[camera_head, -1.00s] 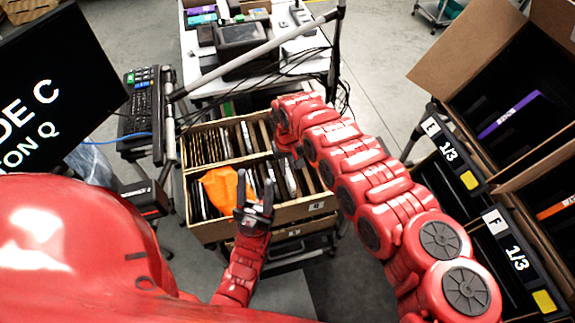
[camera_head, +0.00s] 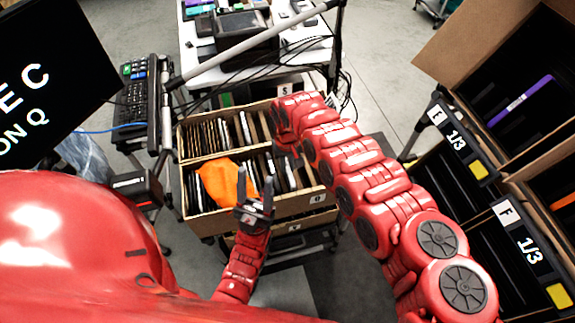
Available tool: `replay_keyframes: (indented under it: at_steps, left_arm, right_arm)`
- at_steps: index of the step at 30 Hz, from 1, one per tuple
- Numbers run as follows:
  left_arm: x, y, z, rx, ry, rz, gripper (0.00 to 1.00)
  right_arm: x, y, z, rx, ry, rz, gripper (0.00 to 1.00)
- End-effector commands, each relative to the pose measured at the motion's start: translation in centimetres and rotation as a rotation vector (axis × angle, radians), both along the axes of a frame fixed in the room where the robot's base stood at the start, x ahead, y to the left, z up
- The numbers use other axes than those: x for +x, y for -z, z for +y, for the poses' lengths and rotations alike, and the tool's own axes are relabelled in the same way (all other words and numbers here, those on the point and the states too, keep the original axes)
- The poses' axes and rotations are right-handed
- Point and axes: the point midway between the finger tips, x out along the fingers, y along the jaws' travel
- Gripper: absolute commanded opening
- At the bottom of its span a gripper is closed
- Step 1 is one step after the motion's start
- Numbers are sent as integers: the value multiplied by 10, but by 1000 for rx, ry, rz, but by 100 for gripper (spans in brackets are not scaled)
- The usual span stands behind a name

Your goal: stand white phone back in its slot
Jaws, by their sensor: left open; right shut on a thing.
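A brown cardboard carton (camera_head: 210,226) with two rows of upright thin devices stands on a cart in the middle. Several dark and pale devices lean in its near row, right of an orange cloth (camera_head: 222,184). I cannot tell which of them, if any, is the white phone. My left gripper (camera_head: 254,190) is open, its two fingers pointing up in front of the near row, with nothing visible between them. My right arm (camera_head: 345,160) reaches from the lower right to the carton's right side. Its jaws, and anything in them, are hidden behind its own links.
A white table (camera_head: 215,72) with dark devices and cables stands behind the carton. A monitor (camera_head: 45,80) and keyboard (camera_head: 135,100) are at the left. Cartons with dark slots (camera_head: 515,95) line the right. A grey metal bar (camera_head: 255,50) crosses above the table.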

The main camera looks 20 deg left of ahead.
Motion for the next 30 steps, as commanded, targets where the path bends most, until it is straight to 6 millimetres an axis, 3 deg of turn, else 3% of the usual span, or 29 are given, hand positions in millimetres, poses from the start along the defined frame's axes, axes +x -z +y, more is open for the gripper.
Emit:
replay_keyframes:
  at_steps: [30]
  left_arm:
    - [0,5,0,0,0,0,50]
  right_arm:
    - [0,5,0,1,0,-1,0]
